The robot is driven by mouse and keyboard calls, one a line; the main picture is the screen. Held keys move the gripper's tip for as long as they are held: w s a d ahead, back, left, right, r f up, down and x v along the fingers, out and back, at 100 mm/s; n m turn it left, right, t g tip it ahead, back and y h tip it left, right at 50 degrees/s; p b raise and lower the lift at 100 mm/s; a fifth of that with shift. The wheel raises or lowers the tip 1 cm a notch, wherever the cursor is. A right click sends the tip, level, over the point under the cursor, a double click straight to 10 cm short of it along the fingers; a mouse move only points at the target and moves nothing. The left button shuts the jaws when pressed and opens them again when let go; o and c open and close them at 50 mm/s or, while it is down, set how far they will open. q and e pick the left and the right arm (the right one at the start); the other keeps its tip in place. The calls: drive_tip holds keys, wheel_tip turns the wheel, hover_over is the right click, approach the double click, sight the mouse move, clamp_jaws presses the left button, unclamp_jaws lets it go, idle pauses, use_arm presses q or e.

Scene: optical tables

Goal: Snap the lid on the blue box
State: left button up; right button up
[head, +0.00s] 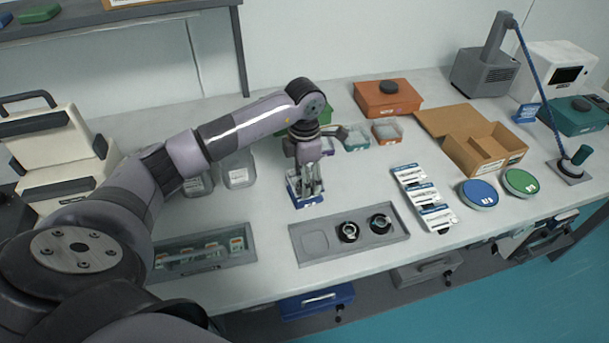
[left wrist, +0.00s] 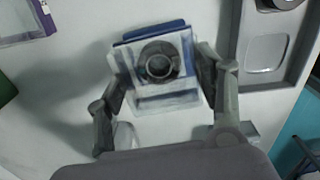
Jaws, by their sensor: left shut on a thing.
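The blue box (head: 307,202) stands on the white table just behind the grey tray. My left gripper (head: 306,184) points down over it, with its fingers on both sides. In the left wrist view, the fingers close on opposite edges of a clear, whitish lid (left wrist: 155,98). A dark ring (left wrist: 160,62) shows through or inside it, and a blue edge of the box (left wrist: 152,30) shows behind. I cannot tell whether the lid is seated or slightly above the box. My right gripper is out of view.
The grey tray (head: 318,262) with two dark ring mounts lies in front. Purple and teal (head: 356,138) small boxes stand behind. Two clear containers (head: 238,176) are at left; labelled white packs (head: 424,196) and an open cardboard box (head: 478,150) are at right.

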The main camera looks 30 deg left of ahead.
use_arm(q)
drive_tip(key=shift+f+b, duration=0.9)
drive_tip(key=shift+f, duration=0.3)
idle(0.3)
drive_tip(key=o, duration=1.1)
wheel_tip(320, 180, up, 12)
drive_tip(key=shift+r, duration=0.1)
